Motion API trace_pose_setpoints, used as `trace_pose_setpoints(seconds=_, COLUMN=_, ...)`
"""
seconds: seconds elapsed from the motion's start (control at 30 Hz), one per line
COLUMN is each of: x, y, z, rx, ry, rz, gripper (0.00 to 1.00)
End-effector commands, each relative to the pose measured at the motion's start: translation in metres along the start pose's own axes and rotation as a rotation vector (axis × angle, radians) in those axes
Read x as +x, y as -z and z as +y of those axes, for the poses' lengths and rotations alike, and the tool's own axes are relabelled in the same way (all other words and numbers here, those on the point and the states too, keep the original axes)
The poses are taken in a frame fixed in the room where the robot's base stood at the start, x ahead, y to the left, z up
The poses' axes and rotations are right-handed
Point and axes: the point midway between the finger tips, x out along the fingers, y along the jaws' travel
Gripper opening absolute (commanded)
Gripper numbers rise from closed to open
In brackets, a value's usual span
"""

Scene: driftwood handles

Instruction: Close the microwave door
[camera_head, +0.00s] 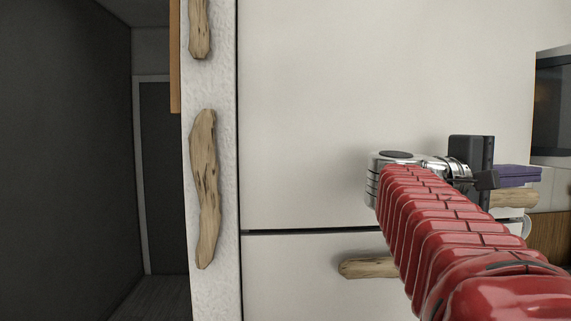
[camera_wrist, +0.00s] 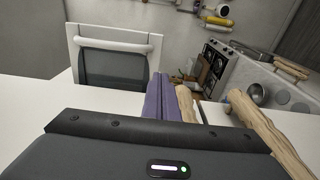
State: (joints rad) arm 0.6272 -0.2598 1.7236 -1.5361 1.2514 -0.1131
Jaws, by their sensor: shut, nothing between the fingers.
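My gripper (camera_head: 532,174) points right in the head view, at the end of my red arm. Its purple fingers are shut together with nothing between them, and they also show in the wrist view (camera_wrist: 162,90). A white-framed dark panel with a pale bar handle, which looks like the microwave door (camera_wrist: 75,58), stands ahead and left of the fingers in the wrist view, apart from them. In the head view a dark-windowed part of what looks like the microwave (camera_head: 553,105) is cut off at the right edge, above and beyond the fingers. How far the door is open cannot be told.
A driftwood handle (camera_head: 515,197) lies just below the fingers in the head view. A large white door front (camera_head: 330,100) stands behind my arm, with another driftwood handle (camera_head: 365,267) lower down. A stove (camera_wrist: 215,68) stands farther back in the wrist view.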

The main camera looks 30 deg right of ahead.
Motion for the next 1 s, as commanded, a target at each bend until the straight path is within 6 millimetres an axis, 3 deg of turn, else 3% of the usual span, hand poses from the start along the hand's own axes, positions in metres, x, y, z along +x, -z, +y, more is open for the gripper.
trace_pose_setpoints(seconds=1.0, x=0.119, y=0.001, z=-0.001, rx=0.000, ry=0.001, rz=0.000, gripper=0.00)
